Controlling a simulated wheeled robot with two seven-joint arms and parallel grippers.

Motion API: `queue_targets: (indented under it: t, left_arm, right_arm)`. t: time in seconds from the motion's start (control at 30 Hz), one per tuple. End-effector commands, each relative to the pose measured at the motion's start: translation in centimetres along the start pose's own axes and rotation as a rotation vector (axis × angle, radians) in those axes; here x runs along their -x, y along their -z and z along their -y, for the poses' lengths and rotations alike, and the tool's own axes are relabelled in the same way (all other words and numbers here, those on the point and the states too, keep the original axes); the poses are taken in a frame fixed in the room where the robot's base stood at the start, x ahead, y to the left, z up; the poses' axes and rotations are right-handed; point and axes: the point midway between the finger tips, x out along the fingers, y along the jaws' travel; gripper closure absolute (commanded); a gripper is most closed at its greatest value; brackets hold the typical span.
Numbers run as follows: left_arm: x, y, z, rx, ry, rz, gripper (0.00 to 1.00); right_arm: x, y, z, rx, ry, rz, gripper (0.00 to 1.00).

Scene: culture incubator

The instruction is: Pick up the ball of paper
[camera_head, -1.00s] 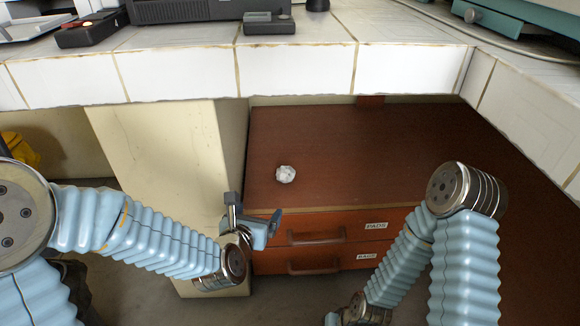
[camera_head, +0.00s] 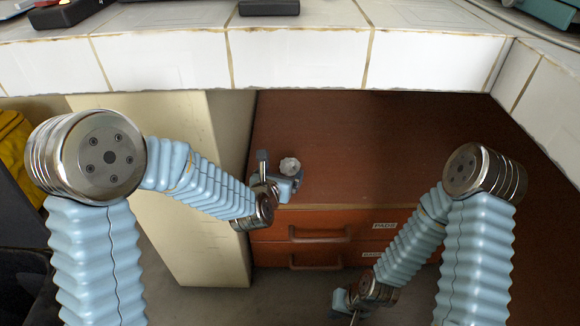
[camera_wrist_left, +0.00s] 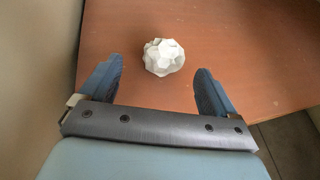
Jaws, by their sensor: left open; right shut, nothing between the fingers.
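The ball of paper (camera_head: 290,166) is a small white crumpled ball on the reddish-brown top of the drawer cabinet (camera_head: 340,140), under the tiled counter. It also shows in the left wrist view (camera_wrist_left: 163,57), just beyond the fingertips and roughly between their lines. My left gripper (camera_head: 277,168) is open at the cabinet's front left, close to the ball; its blue fingers show apart and empty in the left wrist view (camera_wrist_left: 158,75). The near side of the ball is partly hidden by a finger in the head view. My right gripper (camera_head: 342,306) is low, in front of the cabinet, with nothing held.
The white tiled counter (camera_head: 300,62) overhangs the cabinet top at the back. A cream panel (camera_head: 180,230) stands on the left of the cabinet. Drawers with handles and labels, one reading PADS (camera_head: 385,226), face the front. The cabinet top right of the ball is clear.

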Motion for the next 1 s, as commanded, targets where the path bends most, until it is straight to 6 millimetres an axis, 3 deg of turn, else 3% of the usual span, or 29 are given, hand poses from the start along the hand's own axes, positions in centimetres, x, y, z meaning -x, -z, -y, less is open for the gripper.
queue_targets:
  t: [0.33, 0.6, 1.0]
  left_arm:
    - [-4.7, -0.3, 0.6, 0.000, 0.001, 0.001, 0.10]
    - [-5.2, -0.3, 0.6, 0.000, 0.001, 0.000, 0.10]
    - [-5.2, -0.3, 0.5, 0.000, 0.001, 0.000, 0.68]
  right_arm:
    - [0.1, 0.0, 0.0, 0.000, 0.000, 0.000, 1.00]
    - [0.1, 0.0, 0.0, 0.000, 0.000, 0.000, 1.00]
    - [0.1, 0.0, 0.0, 0.000, 0.000, 0.000, 1.00]
